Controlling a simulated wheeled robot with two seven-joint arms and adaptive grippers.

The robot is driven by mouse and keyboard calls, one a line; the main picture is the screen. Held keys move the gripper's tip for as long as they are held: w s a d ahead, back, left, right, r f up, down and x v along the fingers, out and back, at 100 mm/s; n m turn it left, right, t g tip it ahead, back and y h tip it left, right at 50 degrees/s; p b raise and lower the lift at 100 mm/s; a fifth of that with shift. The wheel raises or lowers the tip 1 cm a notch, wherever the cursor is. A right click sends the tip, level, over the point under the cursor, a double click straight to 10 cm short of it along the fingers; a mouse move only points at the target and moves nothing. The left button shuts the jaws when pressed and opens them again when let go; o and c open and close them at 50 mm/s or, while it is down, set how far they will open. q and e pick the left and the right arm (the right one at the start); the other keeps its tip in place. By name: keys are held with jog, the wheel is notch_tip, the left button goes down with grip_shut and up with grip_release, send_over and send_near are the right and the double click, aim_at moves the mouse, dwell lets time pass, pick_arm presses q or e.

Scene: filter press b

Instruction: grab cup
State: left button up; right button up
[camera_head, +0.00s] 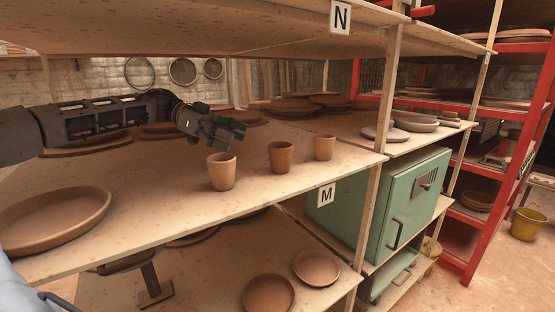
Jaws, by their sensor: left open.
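Three clay cups stand upright in a row on the wooden shelf (290,205). The left cup (221,173) is the palest and nearest to my gripper, the middle cup (281,158) is redder, and the right cup (324,148) is pale orange. My left gripper (238,132) reaches in from the left. It is open and empty, and in the picture it shows just above and behind the left cup. Whether it touches that cup's rim cannot be told. My right gripper is not in view.
A large clay dish (52,222) lies at the shelf's front left. Stacked plates (294,106) stand behind the cups. An upper shelf (230,30) hangs over my arm. A wooden post (367,205) stands right of the cups, before a green cabinet (408,190).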

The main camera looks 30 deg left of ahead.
aim_at(281, 156)
pick_arm(q)
jog(key=shift+w+d, duration=0.1)
jog(key=shift+w+d+f, duration=0.25)
jog(key=shift+d+f, duration=0.1)
jog(key=shift+d, duration=0.15)
jog(key=shift+x, duration=3.6)
jog(key=shift+r, duration=0.1)
jog(key=shift+x, duration=2.6)
jog(key=shift+a, duration=0.1)
jog(key=c, duration=1.1)
